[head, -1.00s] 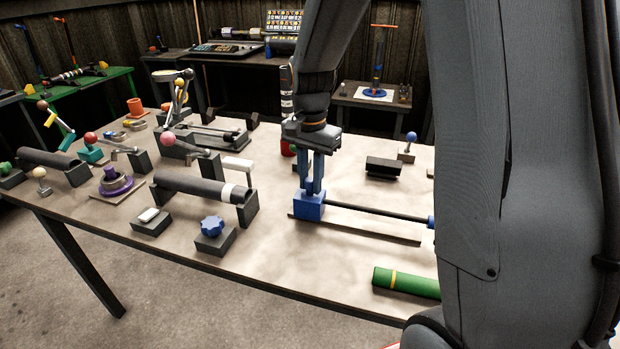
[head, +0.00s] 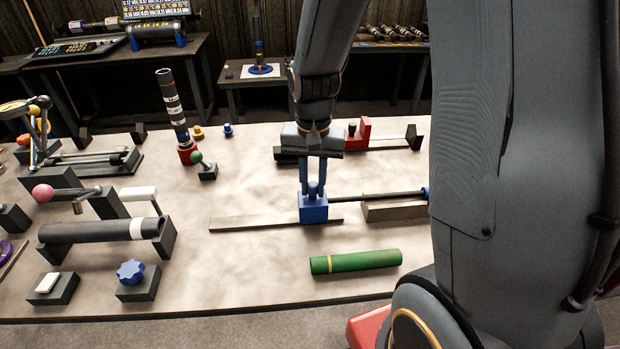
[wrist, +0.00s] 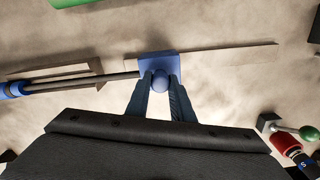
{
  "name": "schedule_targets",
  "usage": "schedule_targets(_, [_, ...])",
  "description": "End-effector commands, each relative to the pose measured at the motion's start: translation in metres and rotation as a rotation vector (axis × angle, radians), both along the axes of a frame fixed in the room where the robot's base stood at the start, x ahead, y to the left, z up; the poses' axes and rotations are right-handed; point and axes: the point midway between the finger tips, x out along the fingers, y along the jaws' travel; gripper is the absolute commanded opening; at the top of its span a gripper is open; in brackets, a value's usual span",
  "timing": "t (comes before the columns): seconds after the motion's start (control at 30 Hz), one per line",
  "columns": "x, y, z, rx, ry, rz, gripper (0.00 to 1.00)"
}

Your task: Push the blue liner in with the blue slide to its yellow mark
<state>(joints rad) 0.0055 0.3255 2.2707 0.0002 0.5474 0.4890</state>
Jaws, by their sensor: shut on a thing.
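The blue slide (head: 313,209) is a block with a round knob on top, near the right end of a thin flat rail (head: 250,223). My gripper (head: 313,190) is above it, its blue fingers shut on the knob. The knob shows between the fingers in the wrist view (wrist: 160,84). A dark rod (head: 370,196) runs right from the slide over a low block (head: 393,211). At the rod's far end is a blue piece, likely the liner (wrist: 14,90), partly hidden by my arm in the head view. I cannot make out a yellow mark on the rail.
A green cylinder (head: 362,261) with a yellow band lies in front of the rail. A blue star knob (head: 131,272) and a grey tube on supports (head: 95,231) are at left. A green-ball lever (head: 203,166) and a red-based striped post (head: 172,110) stand behind.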

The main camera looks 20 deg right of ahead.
Motion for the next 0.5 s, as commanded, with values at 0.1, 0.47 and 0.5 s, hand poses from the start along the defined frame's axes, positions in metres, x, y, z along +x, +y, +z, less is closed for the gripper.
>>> schedule_targets(0.1, [0.0018,-0.0009,0.0013,-0.001,-0.006,0.008,0.0])
schedule_targets(0.47, [0.0021,-0.0017,0.0012,-0.001,-0.008,0.006,0.33])
schedule_targets(0.5, [0.0019,-0.0017,0.0011,0.0,-0.007,0.005,0.4])
